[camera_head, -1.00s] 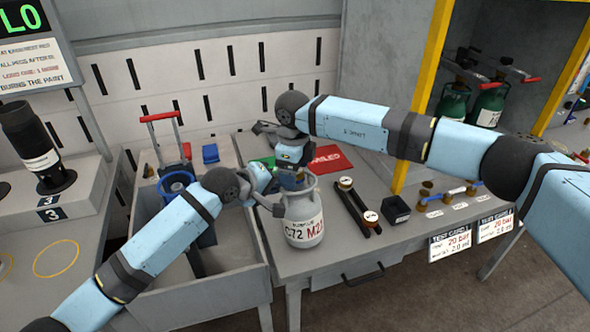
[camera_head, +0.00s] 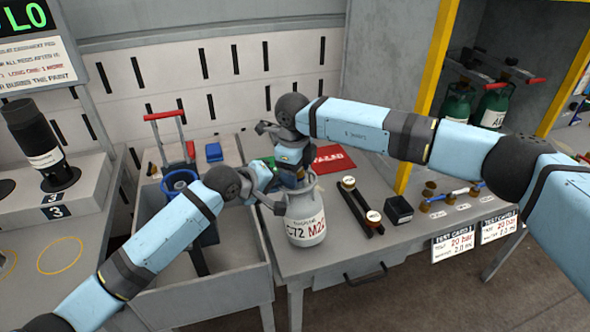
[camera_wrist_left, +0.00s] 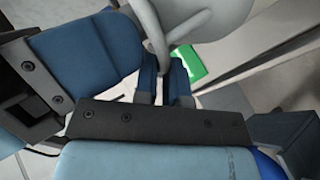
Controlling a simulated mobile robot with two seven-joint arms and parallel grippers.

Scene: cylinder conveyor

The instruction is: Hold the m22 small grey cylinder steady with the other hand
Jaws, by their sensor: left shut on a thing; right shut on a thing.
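The small grey cylinder (camera_head: 305,226) stands at the front left of the grey bench, with a label reading partly "72 M2". My left gripper (camera_head: 277,204) is at its upper left side, shut on it. In the left wrist view the left fingers (camera_wrist_left: 165,78) close at the curved grey guard of the cylinder (camera_wrist_left: 212,18). My right gripper (camera_head: 292,180) points down at the cylinder's top and is shut, apparently on its top part. The valve and the exact right-hand contact are hidden behind the grippers.
A red "FAILED" mat (camera_head: 331,159) lies behind the cylinder, and a green mat (camera_wrist_left: 188,64) shows beside it. Two gauges (camera_head: 373,216) on black bars and a black box (camera_head: 398,210) stand to the right. A grey bin (camera_head: 232,285) is at the left.

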